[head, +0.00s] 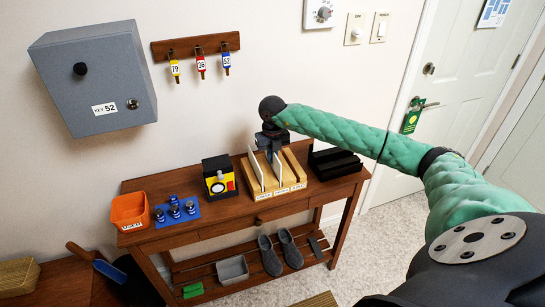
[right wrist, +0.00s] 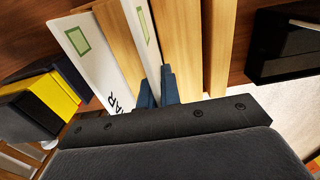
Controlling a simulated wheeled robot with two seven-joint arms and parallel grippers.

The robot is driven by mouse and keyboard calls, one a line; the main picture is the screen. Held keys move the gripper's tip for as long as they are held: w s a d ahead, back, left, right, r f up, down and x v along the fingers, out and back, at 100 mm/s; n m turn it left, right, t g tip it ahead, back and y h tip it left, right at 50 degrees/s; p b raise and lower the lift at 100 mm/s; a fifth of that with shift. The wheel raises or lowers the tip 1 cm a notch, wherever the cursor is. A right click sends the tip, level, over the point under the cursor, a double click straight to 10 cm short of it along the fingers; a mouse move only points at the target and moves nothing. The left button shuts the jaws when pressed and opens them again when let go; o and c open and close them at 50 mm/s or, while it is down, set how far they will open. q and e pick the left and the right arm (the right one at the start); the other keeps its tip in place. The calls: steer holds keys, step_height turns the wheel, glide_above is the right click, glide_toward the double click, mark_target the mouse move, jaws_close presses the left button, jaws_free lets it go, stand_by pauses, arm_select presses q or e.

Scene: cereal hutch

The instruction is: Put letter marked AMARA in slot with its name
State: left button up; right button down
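A light wooden letter holder (head: 287,191) with several slots stands on the brown table, with small name labels along its front that are too small to read. White letters stand upright in it: a left one (head: 255,172) and another one beside my right gripper. In the right wrist view, the left letter (right wrist: 85,45) has a green square and dark printing, of which only "AR" is legible. The second letter (right wrist: 143,28) also has a green square and runs down beside the blue fingers. My left gripper is not seen.
A yellow and black box (head: 219,177), blue mat (head: 178,218) with several small items, and orange bin (head: 130,211) stand left of the holder. A black tray (head: 335,163) stands close on its right. A grey cabinet (head: 95,75) and key rack (head: 196,45) hang above.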

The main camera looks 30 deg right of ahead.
stand_by(0.3)
steer(key=c, duration=1.1)
jaws_free()
steer(key=shift+r+p, duration=0.8)
steer(key=shift+r, duration=1.7)
